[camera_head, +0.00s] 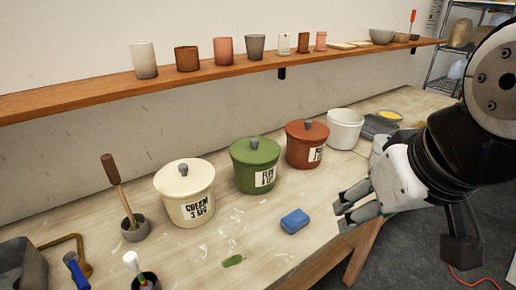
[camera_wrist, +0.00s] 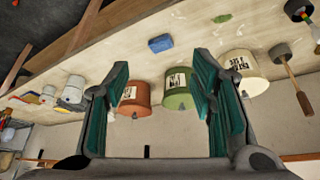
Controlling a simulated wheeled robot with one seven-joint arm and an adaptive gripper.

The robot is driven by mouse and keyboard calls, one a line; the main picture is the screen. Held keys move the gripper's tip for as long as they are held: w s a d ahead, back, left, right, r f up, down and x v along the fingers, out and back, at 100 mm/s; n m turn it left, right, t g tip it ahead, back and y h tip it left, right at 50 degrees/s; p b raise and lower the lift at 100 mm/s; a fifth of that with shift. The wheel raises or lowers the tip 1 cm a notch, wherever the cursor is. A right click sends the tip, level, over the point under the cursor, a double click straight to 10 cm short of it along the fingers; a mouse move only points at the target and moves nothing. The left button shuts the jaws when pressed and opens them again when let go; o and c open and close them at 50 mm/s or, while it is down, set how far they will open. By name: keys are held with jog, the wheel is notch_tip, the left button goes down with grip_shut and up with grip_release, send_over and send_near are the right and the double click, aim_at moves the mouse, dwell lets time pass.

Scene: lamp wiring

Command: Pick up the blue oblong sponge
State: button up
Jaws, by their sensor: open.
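The blue oblong sponge (camera_head: 295,221) lies flat on the light wooden table, near its front edge, in the head view. It also shows in the wrist view (camera_wrist: 161,43), at the upper middle, beyond the fingertips. My gripper (camera_head: 345,215) is open and empty, just right of the sponge in the head view and apart from it. In the wrist view its two green-padded fingers (camera_wrist: 162,75) stand wide apart, with the sponge in line with the gap between them.
Cream (camera_head: 187,192), green (camera_head: 255,165) and red-brown (camera_head: 306,145) lidded pots stand behind the sponge. A white pot (camera_head: 345,129) is farther right. A green smear (camera_head: 233,261) marks the table left of the sponge. A wooden shelf (camera_head: 220,76) with cups runs above. The table around the sponge is clear.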

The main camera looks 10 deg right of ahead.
jog(key=shift+o, duration=0.9)
jog(key=shift+w+r, duration=0.15)
jog(key=shift+w, duration=0.25)
jog(key=n+g+p, duration=0.4)
jog(key=n+g, duration=0.1)
jog(key=n, duration=1.9)
send_over(295, 218)
notch_tip(295, 218, down, 27)
jog(key=shift+d+f, duration=0.1)
jog(key=shift+f, duration=0.1)
jog(key=shift+w+f+p, duration=0.1)
jog(key=shift+f+p, duration=0.6)
jog(key=shift+f, duration=2.45)
jog(key=c, duration=1)
